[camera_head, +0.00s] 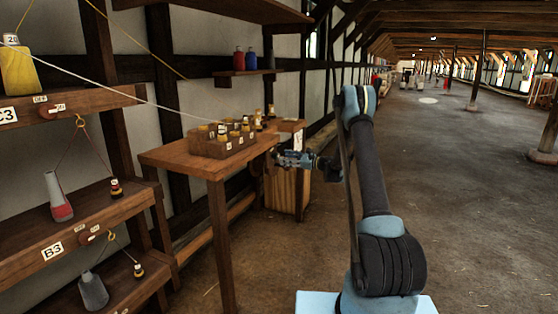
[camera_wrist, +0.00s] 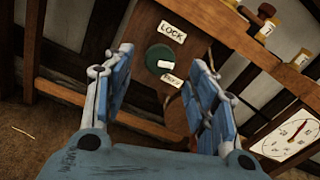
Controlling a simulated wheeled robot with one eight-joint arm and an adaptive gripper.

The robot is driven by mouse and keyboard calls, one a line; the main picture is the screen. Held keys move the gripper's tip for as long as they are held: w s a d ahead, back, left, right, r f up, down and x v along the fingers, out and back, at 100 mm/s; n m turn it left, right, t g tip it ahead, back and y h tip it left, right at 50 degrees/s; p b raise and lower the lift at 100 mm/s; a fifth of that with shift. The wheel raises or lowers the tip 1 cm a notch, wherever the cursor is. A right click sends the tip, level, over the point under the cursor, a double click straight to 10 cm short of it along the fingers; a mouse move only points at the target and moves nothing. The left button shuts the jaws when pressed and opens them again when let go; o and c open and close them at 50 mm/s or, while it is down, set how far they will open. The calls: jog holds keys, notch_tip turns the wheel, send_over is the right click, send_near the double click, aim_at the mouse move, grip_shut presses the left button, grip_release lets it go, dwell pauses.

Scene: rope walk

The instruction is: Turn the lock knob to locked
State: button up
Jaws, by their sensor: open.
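The lock knob (camera_wrist: 158,57) is a dark green disc with a small white mark, set on a brown wooden panel (camera_wrist: 150,24) in the wrist view. A white LOCK label (camera_wrist: 172,31) sits above it, and a second label (camera_wrist: 171,80), hard to read, sits below it. The white mark lies towards the lower label. My gripper (camera_wrist: 160,68) is open, with a blue finger on each side of the knob in the picture. I cannot tell whether they touch it. In the head view my gripper (camera_head: 284,159) is at the table's right end, and the knob cannot be made out.
A wooden table (camera_head: 165,156) carries a divided box (camera_head: 225,149) of several small bottles. A wooden cabinet (camera_head: 288,190) with a dial paper stands behind my gripper. Shelves (camera_head: 60,237) with hanging weights are at the left.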

aim_at(278, 156)
jog(key=shift+x, duration=2.5)
jog(key=shift+c, duration=0.2)
jog(key=c, duration=1)
